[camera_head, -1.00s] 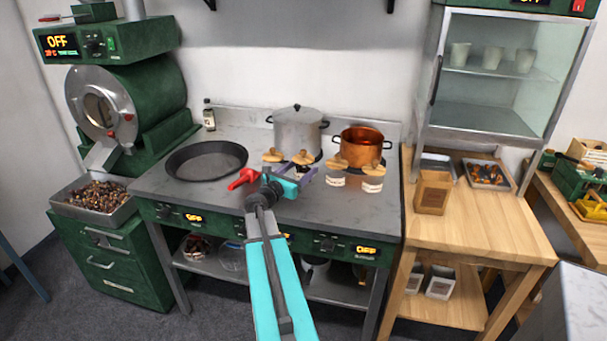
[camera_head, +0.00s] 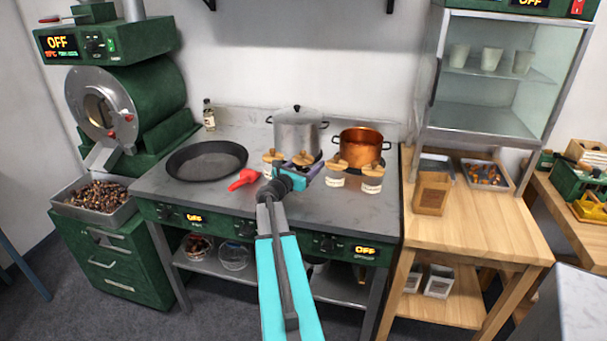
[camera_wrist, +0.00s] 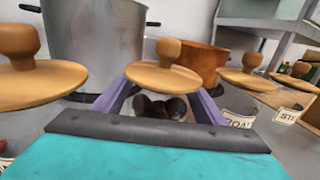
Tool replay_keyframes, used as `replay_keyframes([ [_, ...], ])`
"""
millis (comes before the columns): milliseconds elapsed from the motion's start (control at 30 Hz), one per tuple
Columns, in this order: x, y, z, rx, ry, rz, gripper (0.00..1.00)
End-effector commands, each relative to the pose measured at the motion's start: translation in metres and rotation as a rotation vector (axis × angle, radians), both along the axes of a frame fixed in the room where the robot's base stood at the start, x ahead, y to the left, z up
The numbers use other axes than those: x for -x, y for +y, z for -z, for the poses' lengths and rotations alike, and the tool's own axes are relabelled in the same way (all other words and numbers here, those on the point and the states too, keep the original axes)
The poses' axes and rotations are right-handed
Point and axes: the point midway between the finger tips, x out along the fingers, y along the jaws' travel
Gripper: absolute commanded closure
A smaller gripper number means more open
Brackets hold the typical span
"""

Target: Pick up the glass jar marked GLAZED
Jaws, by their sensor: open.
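Several glass jars with round wooden lids stand at the right of the steel worktop. My gripper (camera_head: 308,171) is open, its purple fingers on either side of one jar (camera_wrist: 160,107) with dark round contents. This jar's lid (camera_wrist: 163,78) shows above the fingers; its label is hidden. A jar at the left (camera_head: 270,164) stands beside my gripper. Two jars at the right (camera_head: 336,181) (camera_head: 372,184) have white labels, partly readable in the wrist view as "VO" and "STE". I cannot read GLAZED on any jar.
A steel pot (camera_head: 297,132) and a copper pot (camera_head: 361,146) stand close behind the jars. A dark pan (camera_head: 207,160) and a red-handled thing (camera_head: 243,179) lie to the left. The worktop's front strip (camera_head: 345,220) is clear.

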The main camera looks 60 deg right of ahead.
Motion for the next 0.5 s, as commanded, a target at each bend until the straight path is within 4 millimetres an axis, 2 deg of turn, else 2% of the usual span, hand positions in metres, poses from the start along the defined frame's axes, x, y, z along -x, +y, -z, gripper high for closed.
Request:
replay_keyframes([
  [500,-0.0008,0.0008,0.0002,0.000,0.000,-0.001,0.35],
])
